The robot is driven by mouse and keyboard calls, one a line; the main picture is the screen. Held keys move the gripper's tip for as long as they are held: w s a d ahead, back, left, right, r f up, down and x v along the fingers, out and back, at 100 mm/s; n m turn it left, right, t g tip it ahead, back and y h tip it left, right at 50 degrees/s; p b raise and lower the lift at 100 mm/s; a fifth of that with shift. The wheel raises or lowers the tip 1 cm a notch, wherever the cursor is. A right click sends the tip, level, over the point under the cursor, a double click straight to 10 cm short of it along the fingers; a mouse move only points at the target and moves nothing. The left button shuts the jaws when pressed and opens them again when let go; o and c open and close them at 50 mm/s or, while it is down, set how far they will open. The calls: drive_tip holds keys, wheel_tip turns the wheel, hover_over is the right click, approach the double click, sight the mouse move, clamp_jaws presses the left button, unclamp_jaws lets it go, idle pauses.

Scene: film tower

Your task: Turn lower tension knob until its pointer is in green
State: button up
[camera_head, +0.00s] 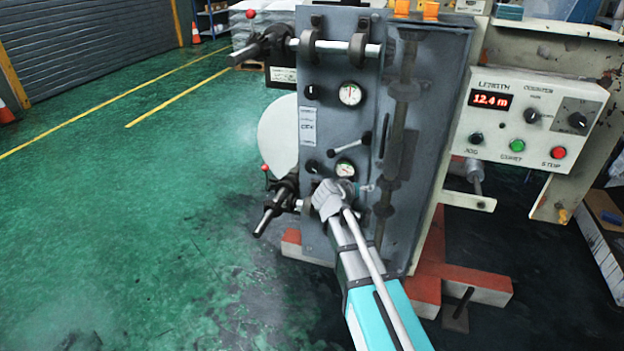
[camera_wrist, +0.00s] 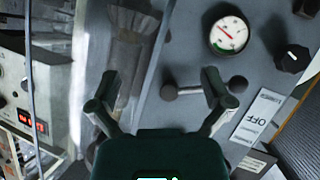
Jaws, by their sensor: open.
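The lower tension knob (camera_head: 311,166) is a small dark knob on the grey panel, left of the lower gauge (camera_head: 345,168). In the wrist view the knob (camera_wrist: 292,58) sits at the upper right, beside the white round gauge (camera_wrist: 229,35). In the head view my wrist is in front of the panel's lower part, and the fingers are hidden.
A lever with dark ball ends (camera_wrist: 205,88) lies close to my right finger in the wrist view. An upper gauge (camera_head: 350,93) and upper knob (camera_head: 311,92) sit higher on the panel. A dark vertical shaft (camera_head: 400,120) stands at right. Rollers (camera_head: 275,205) project at left.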

drive_tip(key=w+a+f+n+t+y+b, duration=0.1)
drive_tip(key=w+a+f+t+b, duration=0.35)
drive_tip(key=a+b, duration=0.35)
drive_tip(key=n+t+y+b, duration=0.2)
drive_tip(key=n+y+b, duration=0.1)
drive_tip(key=b, duration=0.2)
approach(311, 168)
drive_tip(key=s, duration=0.3)
drive_tip(key=shift+w+a, duration=0.1)
drive_tip(key=w, duration=0.4)
drive_tip(key=w+d, duration=0.1)
drive_tip(key=w, duration=0.4)
drive_tip(key=w+d, duration=0.1)
drive_tip(key=w, duration=0.3)
drive_tip(key=shift+w+d, duration=0.1)
drive_tip(key=shift+w, duration=0.25)
drive_tip(key=c, duration=1)
drive_tip(key=shift+c, duration=0.2)
